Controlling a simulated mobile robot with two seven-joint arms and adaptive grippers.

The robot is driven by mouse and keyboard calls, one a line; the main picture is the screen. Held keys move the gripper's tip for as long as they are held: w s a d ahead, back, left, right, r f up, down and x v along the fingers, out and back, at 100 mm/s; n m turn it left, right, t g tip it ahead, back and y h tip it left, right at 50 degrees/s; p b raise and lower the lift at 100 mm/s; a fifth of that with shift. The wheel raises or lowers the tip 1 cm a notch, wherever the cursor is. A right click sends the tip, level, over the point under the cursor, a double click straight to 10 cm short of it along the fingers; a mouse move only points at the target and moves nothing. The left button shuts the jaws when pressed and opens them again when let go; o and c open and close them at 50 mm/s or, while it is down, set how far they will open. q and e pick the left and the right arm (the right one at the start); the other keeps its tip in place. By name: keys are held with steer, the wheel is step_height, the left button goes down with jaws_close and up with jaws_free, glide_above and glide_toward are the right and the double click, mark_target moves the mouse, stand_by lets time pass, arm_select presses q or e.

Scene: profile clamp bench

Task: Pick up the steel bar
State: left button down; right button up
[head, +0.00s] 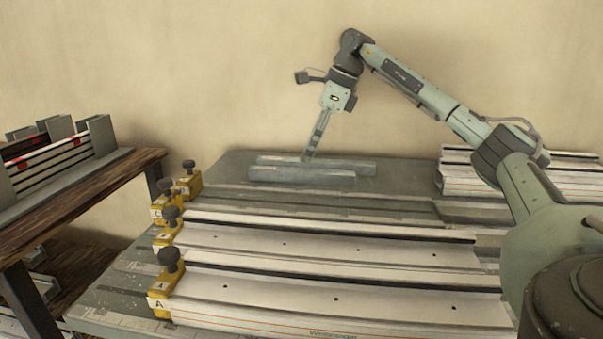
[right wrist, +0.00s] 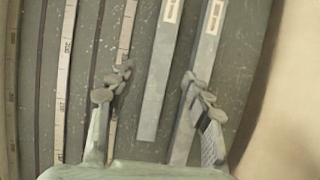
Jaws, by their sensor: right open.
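Two grey steel bars lie side by side on the bench near the wall: a front bar (head: 300,176) and a back bar (head: 345,165). My right gripper (head: 308,157) points down over them in the head view. In the right wrist view the right gripper (right wrist: 157,82) is open and empty, with the front bar (right wrist: 158,75) between its fingers in the picture. The back bar (right wrist: 205,50) runs behind the right-hand finger, which hides part of it. I cannot tell how high the fingertips are above the bars. My left gripper is not in view.
Long aluminium profiles (head: 330,243) lie across the front of the bench, with yellow clamps (head: 160,302) at their left ends. More profiles (head: 455,175) are stacked at the back right. A wooden shelf (head: 80,182) with a rack stands at the left. The wall is close behind the bars.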

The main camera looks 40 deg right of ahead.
mark_target(302, 170)
steer(key=x, duration=0.5)
steer(key=shift+f, duration=0.45)
steer(key=shift+d, duration=0.1)
jaws_close()
